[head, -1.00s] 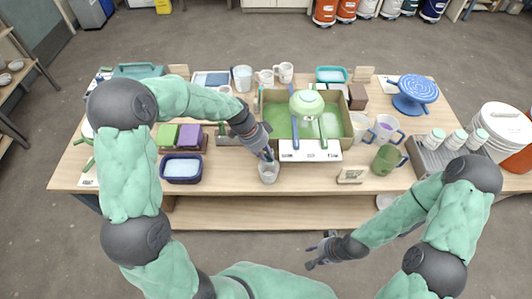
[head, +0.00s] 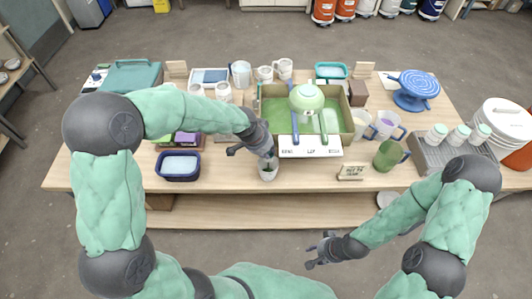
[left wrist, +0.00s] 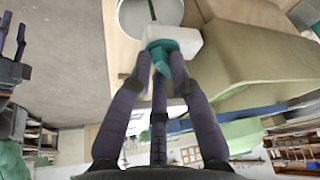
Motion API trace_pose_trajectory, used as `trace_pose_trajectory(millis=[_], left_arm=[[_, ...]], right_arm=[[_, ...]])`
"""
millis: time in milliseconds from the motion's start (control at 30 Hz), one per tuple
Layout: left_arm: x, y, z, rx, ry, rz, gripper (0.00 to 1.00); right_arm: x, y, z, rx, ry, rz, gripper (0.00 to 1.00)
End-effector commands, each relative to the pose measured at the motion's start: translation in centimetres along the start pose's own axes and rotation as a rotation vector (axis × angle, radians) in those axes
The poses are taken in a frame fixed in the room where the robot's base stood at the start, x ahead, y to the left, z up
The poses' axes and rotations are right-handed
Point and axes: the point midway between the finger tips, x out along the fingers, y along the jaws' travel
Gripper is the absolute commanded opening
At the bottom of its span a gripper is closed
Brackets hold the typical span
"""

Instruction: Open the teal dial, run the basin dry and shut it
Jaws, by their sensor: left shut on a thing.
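The olive basin (head: 348,118) holds green liquid and stands at the middle of the table. The teal dial (left wrist: 160,48) shows in the left wrist view on a white tap block (left wrist: 186,43) at the basin's corner. My left gripper (left wrist: 162,60) is shut on the dial; in the head view my left gripper (head: 266,155) hides it. A white cup (head: 268,172) stands below, with green inside. In the left wrist view a thin dark green stream runs over the cup (left wrist: 128,22). My right gripper (head: 322,250) is empty in front of the table, its fingers apart.
Mugs (head: 388,153) stand to the right, a navy tub (head: 180,165) to the left. A small sign (head: 351,172) is near the front edge.

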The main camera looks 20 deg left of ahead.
Motion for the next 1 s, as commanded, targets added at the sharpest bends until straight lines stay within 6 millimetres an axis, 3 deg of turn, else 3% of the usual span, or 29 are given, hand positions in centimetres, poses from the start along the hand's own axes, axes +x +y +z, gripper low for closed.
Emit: trace_pose_trajectory(millis=[33, 500, 1000], left_arm=[[0.4, 0.1, -0.2, -0.027, 0.011, -0.016, 0.00], [0.6, 0.4, -0.4, -0.355, 0.012, -0.147, 0.00], [0.2, 0.4, -0.7, -0.548, 0.010, -0.224, 0.00]], right_arm=[[1.2, 0.4, 0.0, 0.000, 0.000, 0.000, 0.40], [7.7, 2.8, -0.3, 0.000, 0.000, 0.000, 0.40], [10.5, 3.8, -0.4, 0.000, 0.000, 0.000, 0.40]])
